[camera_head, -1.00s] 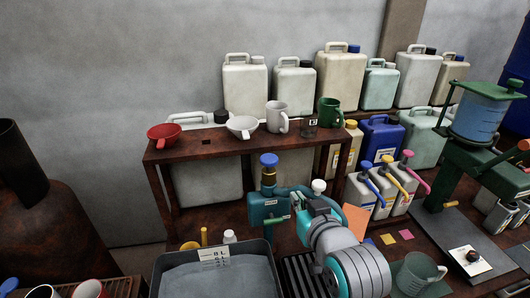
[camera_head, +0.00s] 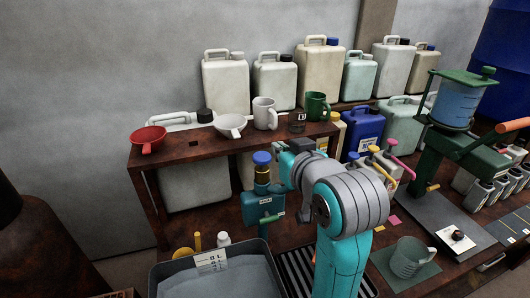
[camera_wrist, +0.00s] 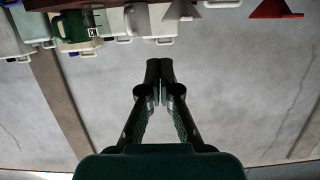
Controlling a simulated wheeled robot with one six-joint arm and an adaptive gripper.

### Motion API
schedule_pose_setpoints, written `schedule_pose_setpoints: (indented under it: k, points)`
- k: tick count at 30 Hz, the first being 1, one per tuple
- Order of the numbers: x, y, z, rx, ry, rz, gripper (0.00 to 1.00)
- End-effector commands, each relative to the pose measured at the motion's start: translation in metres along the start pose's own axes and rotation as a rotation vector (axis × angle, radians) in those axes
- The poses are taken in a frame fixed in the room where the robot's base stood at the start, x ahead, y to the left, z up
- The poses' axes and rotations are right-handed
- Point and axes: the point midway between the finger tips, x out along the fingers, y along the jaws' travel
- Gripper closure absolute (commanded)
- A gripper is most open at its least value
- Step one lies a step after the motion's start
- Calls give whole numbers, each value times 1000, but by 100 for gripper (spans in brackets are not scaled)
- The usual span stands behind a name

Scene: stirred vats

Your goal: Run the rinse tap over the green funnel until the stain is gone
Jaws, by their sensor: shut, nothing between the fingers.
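I cannot make out a green funnel in either view. A red funnel (camera_head: 148,138) and a white funnel (camera_head: 230,125) sit on the wooden shelf (camera_head: 185,153); both show at the top of the upside-down wrist view, the red one (camera_wrist: 275,9) at the right. A teal tap body (camera_head: 264,206) with a blue knob (camera_head: 262,158) and a green lever stands below the shelf, behind the grey basin (camera_head: 160,278); it seems to be the rinse tap. My gripper (camera_wrist: 160,78) is shut and empty before the grey wall. No running water shows.
The shelf also holds a grey mug (camera_head: 265,114), a small dark jar (camera_head: 297,122) and a green mug (camera_head: 317,107). Several jerrycans stand behind. A clear beaker (camera_head: 408,258) is at the right, beside a green-framed stirring stand (camera_head: 440,150). A ribbed drain rack (camera_head: 295,272) lies by the basin.

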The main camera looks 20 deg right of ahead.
Motion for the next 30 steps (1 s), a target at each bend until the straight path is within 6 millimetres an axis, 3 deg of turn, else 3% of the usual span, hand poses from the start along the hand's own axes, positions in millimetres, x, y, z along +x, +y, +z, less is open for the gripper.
schedule_pose_setpoints:
  k: [8,21,30]
  points:
    - [22,0,1,0,-3,0,100]
    - [103,0,1,0,-2,0,100]
    - [109,0,35,0,-1,0,100]
